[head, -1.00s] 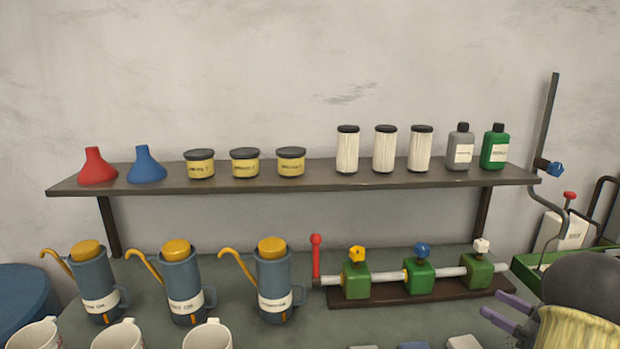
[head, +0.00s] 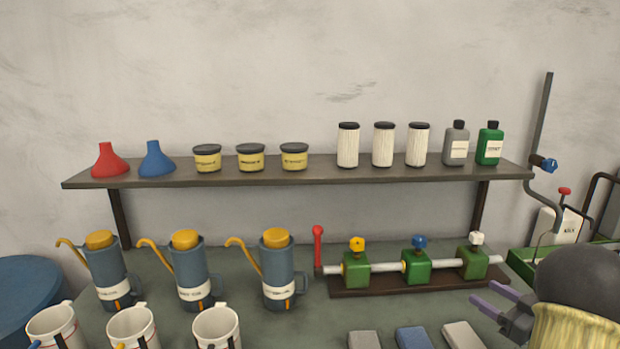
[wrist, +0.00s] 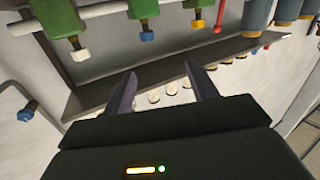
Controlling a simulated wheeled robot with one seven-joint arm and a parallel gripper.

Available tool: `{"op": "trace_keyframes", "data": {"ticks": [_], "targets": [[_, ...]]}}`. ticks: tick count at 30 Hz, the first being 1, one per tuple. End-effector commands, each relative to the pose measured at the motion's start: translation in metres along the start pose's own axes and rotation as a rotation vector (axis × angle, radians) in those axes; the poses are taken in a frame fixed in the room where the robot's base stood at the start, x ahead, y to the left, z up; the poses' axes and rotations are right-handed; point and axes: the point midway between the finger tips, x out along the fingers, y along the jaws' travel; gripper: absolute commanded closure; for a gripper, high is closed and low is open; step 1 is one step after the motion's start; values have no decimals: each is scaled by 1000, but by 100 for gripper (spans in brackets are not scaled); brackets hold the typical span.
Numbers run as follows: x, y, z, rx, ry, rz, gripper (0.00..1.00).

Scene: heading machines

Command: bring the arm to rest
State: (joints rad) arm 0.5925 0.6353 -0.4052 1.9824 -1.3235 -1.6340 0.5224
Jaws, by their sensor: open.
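My gripper (head: 489,295) is at the lower right in the head view, its two purple-grey fingers spread and pointing left, with nothing between them. It is in front of the right end of the valve manifold (head: 408,283) and apart from it. In the wrist view my gripper (wrist: 160,82) also shows open and empty. That view is upside down, with the manifold's green valve blocks (wrist: 142,8) along the top edge. My dark rounded wrist and yellow sleeve fill the lower right corner of the head view.
A wall shelf (head: 300,175) holds funnels, tubs, filters and bottles. Below stand several blue oil cans (head: 278,270), white mugs (head: 217,328) and grey and blue blocks (head: 413,338). A bent pipe (head: 545,115) and green tray (head: 520,262) are at the right.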

Motion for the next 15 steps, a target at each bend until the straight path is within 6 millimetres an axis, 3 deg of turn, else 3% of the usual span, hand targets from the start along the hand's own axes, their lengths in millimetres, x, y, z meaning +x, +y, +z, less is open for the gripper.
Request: {"op": "trace_keyframes", "data": {"ticks": [8, 15], "targets": [[37, 0, -6, -44, -80, 161, 42], [65, -16, -3, -30, -245, 370, 42]]}}
